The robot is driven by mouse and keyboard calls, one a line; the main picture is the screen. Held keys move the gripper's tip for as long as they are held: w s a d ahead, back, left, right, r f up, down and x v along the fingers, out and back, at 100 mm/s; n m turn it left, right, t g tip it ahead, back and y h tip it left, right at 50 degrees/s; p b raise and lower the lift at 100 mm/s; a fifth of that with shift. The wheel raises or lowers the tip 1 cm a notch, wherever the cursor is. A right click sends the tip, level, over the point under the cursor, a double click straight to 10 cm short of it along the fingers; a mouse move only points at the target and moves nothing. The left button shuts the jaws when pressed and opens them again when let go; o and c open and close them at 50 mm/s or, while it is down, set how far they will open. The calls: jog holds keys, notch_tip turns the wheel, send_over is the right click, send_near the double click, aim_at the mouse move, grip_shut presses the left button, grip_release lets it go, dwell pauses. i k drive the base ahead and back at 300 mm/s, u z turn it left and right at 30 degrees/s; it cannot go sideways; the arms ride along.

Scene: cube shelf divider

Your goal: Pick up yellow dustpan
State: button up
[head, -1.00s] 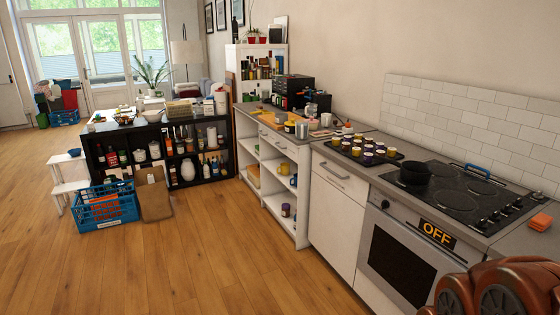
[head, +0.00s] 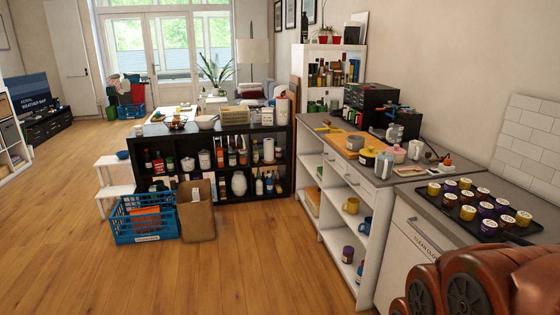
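I cannot make out a yellow dustpan for sure in the head view. A flat yellow-orange item (head: 340,138) lies on the counter at the right, and I cannot tell what it is. A yellow mug (head: 350,205) stands in the white shelf unit below. My gripper's fingers are not in view. Only a reddish-brown part of my own arm shows at the bottom right.
A black shelf unit (head: 222,142) full of bottles and jars stands mid-room. A blue crate (head: 146,238), a brown bin (head: 198,228) and a white step stool (head: 113,163) stand by it. A tray of pods (head: 482,224) is on the near right counter.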

aim_at(331, 130)
jog(key=u, duration=0.1)
jog(key=i, duration=3.5)
jog(key=z, duration=0.25)
jog(key=i, duration=1.3)
jog(key=z, duration=0.1)
